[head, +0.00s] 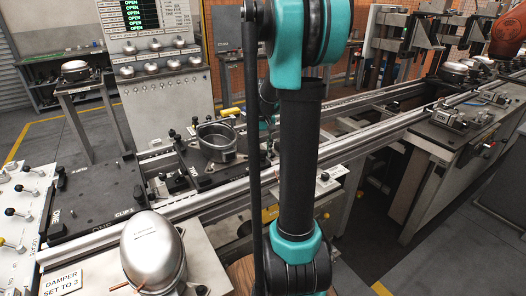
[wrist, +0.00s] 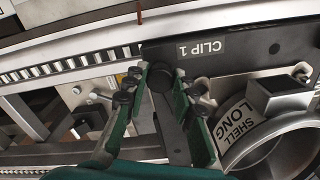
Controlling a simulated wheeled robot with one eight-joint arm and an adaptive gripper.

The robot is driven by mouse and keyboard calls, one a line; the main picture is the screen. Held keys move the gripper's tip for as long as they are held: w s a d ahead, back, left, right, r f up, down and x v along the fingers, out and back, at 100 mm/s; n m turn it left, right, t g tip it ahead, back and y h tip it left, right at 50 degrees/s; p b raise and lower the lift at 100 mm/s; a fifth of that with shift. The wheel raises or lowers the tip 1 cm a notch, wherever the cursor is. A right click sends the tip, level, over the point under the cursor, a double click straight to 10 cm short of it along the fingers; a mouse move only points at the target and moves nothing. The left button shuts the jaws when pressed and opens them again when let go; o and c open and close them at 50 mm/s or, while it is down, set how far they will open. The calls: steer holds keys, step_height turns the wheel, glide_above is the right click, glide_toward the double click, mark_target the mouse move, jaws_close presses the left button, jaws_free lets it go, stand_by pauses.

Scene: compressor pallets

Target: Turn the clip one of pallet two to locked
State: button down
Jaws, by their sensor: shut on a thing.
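My gripper (wrist: 158,92) shows in the wrist view, its green fingers with dark pads on both sides of a dark round-ended clip lever (wrist: 172,128). It is shut on this lever. A metal shell ring (wrist: 238,150), tagged SHELL LONG, lies just right of the fingers. In the head view my arm crosses the middle and my gripper cannot be made out. The pallet's number is not readable in the wrist view.
In the head view an open metal shell (head: 218,142) sits on a plate on the conveyor. A dark plate (head: 90,205) lies at left, near a domed compressor (head: 153,252). A panel (head: 146,16) shows several OPEN lines. A conveyor rail (wrist: 70,63) crosses the wrist view.

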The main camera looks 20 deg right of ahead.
mark_target(263, 151)
steer(key=n, duration=0.6)
steer(key=shift+n, duration=0.3)
stand_by(0.4)
steer(key=c, duration=1.2)
jaws_free()
steer(key=shift+r, duration=0.1)
step_height(263, 151, up, 12)
steer(key=shift+f, duration=0.1)
steer(key=s+a+f+m+t, duration=0.1)
steer(key=s+a+f, duration=0.2)
steer(key=s+f, duration=0.3)
steer(key=s+a+f+m+t, duration=0.1)
steer(key=s+a+f, duration=0.3)
steer(key=s+f, duration=0.2)
steer(key=s+a+f+m+t, duration=0.2)
steer(key=s+a+f, duration=0.2)
steer(key=s+f, duration=0.3)
steer(key=shift+s, duration=0.75)
